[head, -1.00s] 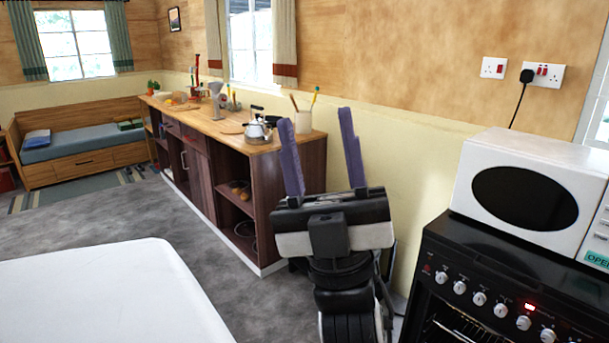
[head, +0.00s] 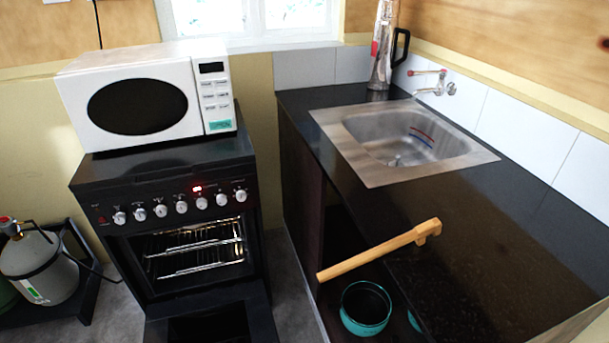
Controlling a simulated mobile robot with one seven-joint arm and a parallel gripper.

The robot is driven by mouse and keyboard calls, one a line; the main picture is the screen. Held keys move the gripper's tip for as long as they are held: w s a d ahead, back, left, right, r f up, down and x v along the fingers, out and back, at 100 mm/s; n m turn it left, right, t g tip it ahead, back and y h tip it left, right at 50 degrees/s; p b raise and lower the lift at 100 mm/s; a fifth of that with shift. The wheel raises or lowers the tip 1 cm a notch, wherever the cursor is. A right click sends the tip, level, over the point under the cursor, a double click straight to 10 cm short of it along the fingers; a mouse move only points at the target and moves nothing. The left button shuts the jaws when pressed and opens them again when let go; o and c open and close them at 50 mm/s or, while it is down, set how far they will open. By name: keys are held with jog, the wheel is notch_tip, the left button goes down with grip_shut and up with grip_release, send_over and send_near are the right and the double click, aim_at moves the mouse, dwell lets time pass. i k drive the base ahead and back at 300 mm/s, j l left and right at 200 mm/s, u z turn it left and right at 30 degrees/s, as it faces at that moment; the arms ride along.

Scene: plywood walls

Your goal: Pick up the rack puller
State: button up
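The rack puller (head: 375,252) is a light wooden stick with a notched, hooked head at its right end. In the head view it shows at the front edge of the dark counter (head: 500,235). Its hooked end is over the counter top and its long plain end points left, past the counter's edge. I cannot tell exactly how much of it rests on the top. My gripper is not in view now.
A black oven (head: 190,225) with its door down stands left of the counter, a white microwave (head: 150,95) on top. A sink (head: 405,140) and a tall metal flask (head: 383,45) are at the back. A teal pot (head: 366,308) sits below the puller. A gas cylinder (head: 40,265) stands at left.

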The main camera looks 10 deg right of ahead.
aim_at(433, 226)
jog(key=i+j+z, duration=0.1)
jog(key=j+z, duration=0.65)
jog(key=j, duration=0.15)
jog(key=j+z, duration=0.35)
jog(key=j, duration=0.15)
jog(key=i, duration=0.45)
